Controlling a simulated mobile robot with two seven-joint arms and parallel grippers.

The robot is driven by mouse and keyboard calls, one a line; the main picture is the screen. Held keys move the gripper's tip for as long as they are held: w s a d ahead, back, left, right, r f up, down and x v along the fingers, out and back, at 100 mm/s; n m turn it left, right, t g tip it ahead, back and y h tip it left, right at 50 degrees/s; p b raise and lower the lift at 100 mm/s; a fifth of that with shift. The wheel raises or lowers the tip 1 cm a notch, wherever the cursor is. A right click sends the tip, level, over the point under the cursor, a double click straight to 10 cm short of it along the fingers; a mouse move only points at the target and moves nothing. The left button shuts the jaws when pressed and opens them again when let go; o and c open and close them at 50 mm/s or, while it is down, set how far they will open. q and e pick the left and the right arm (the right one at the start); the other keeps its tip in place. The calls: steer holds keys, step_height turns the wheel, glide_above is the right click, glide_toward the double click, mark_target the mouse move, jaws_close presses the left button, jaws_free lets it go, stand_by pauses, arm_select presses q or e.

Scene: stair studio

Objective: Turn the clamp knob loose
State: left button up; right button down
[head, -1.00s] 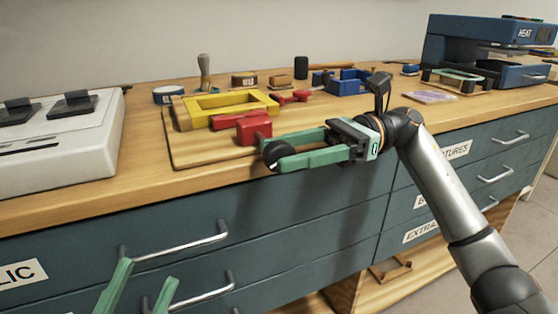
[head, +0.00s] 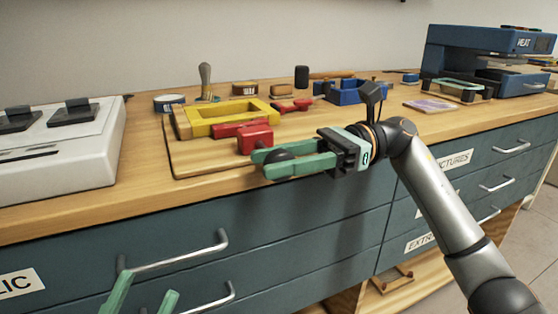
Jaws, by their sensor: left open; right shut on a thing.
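A red clamp (head: 255,138) sits at the front of a wooden board beside a yellow frame (head: 228,115). A dark round knob (head: 279,154) is at the clamp's near side, partly hidden by fingers. My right gripper (head: 274,163) reaches in from the right with green fingers on both sides of the knob, shut on it. My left gripper (head: 143,302) is at the bottom left, in front of the drawers, its two green fingers apart and empty; its lower part is cut off by the frame.
A white machine (head: 60,145) stands on the left of the bench. Behind the board are a blue tape roll (head: 169,102), a wooden-handled stamp (head: 205,82) and a blue vise-like block (head: 350,92). A blue heat press (head: 490,62) stands at the far right. Drawer handles (head: 180,252) stick out below the bench edge.

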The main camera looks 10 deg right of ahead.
steer(key=shift+s+g, duration=0.3)
steer(key=shift+r+h+p, duration=0.1)
steer(key=shift+h+p, duration=0.3)
steer(key=shift+p, duration=0.1)
steer(key=h+p, duration=0.2)
steer(key=t+h+p, duration=0.1)
steer(key=h+p, duration=0.1)
steer(key=p, duration=0.1)
steer(key=shift+r+t+p, duration=0.1)
steer(key=shift+t+p, duration=0.2)
steer(key=shift+p, duration=0.05)
steer(key=shift+h+p, duration=0.75)
steer(key=shift+h, duration=0.05)
arm_select(q)
step_height(320, 180, up, 10)
steer(key=a, duration=0.1)
steer(key=shift+s+f+t, duration=0.2)
steer(key=shift+f+t, duration=0.05)
steer(key=shift+t, duration=0.05)
arm_select(e)
steer(key=shift+f+t, duration=0.3)
steer(key=shift+h, duration=0.3)
